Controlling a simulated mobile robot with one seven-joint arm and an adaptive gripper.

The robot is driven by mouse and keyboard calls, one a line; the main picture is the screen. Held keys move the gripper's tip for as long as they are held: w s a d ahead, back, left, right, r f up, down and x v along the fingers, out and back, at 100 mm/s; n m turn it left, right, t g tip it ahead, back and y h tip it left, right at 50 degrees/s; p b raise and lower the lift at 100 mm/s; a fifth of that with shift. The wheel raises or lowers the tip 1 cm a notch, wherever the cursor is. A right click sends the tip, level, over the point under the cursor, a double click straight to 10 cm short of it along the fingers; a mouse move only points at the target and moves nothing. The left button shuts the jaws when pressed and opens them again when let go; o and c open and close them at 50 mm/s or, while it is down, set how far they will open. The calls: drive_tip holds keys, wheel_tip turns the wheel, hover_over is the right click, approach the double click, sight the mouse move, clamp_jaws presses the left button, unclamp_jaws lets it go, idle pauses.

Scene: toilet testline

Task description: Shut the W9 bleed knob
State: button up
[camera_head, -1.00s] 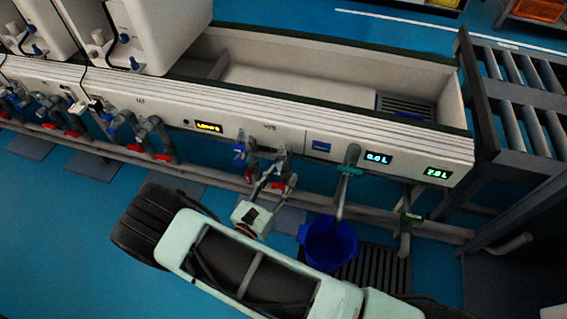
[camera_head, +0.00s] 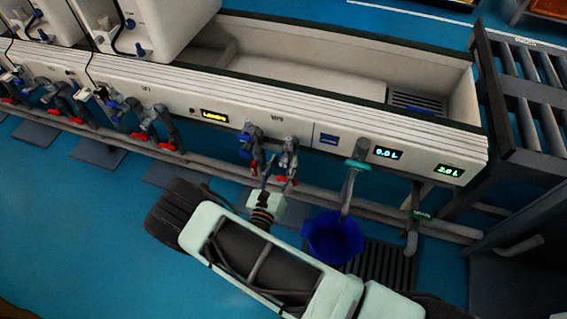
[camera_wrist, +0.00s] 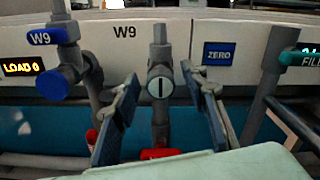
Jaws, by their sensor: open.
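The W9 station shows in the wrist view with its "W9" label on the white panel. A grey upright fitting at its middle carries a round knob with a pale face and a dark upright slot (camera_wrist: 160,86); it looks like the bleed knob, though no label on it says so. My gripper (camera_wrist: 160,80) is open, with one finger on each side of this knob; whether the pads touch it I cannot tell. In the head view my gripper (camera_head: 276,172) reaches up to the W9 fittings (camera_head: 287,152) below the panel.
Left of the knob is a blue round knob (camera_wrist: 55,88) under a blue W9 tag. A red handle (camera_wrist: 160,154) sits below the fitting. Right are a ZERO button (camera_wrist: 219,54) and a spout with a green FILL tag. A blue bucket (camera_head: 334,240) stands below the spout.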

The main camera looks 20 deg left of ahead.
drive_tip(key=shift+w, duration=0.45)
drive_tip(key=shift+c, duration=0.3)
clamp_jaws()
